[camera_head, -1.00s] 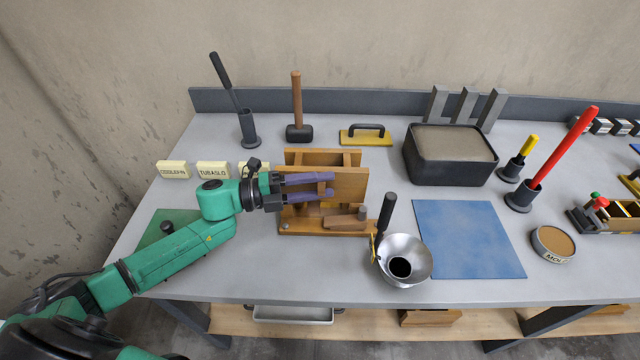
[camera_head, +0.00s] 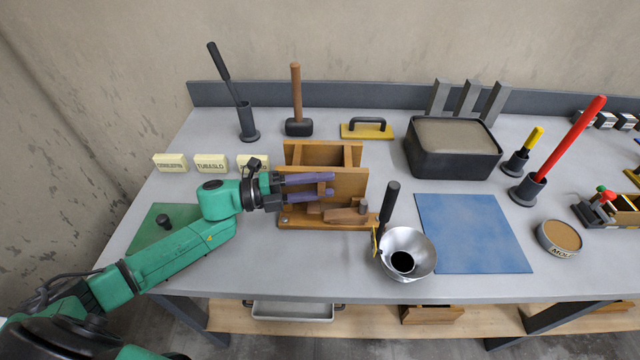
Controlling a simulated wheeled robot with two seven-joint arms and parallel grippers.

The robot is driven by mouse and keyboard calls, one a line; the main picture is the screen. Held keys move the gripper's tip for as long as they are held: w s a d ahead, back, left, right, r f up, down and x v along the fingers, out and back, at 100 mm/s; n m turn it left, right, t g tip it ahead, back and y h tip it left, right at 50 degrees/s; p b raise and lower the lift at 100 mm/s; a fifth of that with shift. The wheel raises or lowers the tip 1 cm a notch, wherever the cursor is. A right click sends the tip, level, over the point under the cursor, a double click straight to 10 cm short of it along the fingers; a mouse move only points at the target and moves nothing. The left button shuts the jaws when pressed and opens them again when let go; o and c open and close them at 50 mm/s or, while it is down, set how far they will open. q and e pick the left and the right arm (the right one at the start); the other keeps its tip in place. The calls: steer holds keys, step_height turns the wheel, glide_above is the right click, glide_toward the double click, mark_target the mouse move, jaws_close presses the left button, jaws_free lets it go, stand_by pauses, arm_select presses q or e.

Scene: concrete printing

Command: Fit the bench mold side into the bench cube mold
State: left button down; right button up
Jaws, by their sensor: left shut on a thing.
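The bench cube mold (camera_head: 322,148) is a wooden box-like form left of the bench's middle, with upright walls and a low wooden base. My left gripper (camera_head: 331,185), with purple fingers, reaches in from the left at its near side. It is shut on an upright wooden board, which I take to be the bench mold side (camera_head: 352,184). The board stands at the mold's front, above the base. The fingers and the wooden clamp parts (camera_head: 346,215) hide its lower edge, so I cannot tell if it is seated. My right gripper is out of view.
A metal funnel (camera_head: 417,240) with a black-handled tool stands close at the mold's right front. A mallet (camera_head: 297,127) and a yellow float (camera_head: 367,130) are behind. A black tub (camera_head: 455,165) and blue mat (camera_head: 474,235) lie right. Small labelled blocks (camera_head: 211,163) are left.

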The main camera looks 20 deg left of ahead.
arm_select(q)
steer(key=shift+f+b, duration=1)
steer(key=shift+f, duration=0.2)
steer(key=shift+c, duration=1.2)
jaws_free()
steer(key=b+v, duration=0.1)
steer(key=v, duration=1.3)
steer(key=shift+s+a, duration=0.15)
steer(key=shift+a, duration=0.15)
steer(key=shift+d, duration=0.1)
